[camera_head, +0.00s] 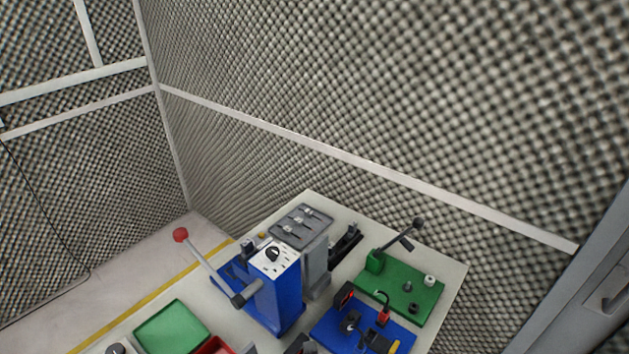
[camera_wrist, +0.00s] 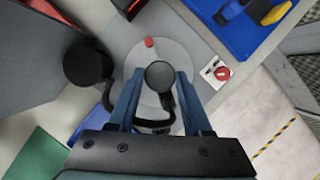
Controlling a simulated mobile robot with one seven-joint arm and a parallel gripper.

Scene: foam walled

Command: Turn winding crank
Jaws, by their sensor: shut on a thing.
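The winding crank shows in the wrist view as a dark round handle knob (camera_wrist: 160,75) above a light grey disc (camera_wrist: 178,55). A black curved piece shows below the knob, partly hidden by the fingers. My gripper (camera_wrist: 160,82) has its blue fingers on either side of the knob and is shut on it. A small red peg (camera_wrist: 150,42) stands at the disc's far edge. I cannot make out the crank or my gripper clearly in the head view.
A large black round knob (camera_wrist: 84,63) stands close left of my fingers. A red button plate (camera_wrist: 221,73) is at right. Foam walls stand behind.

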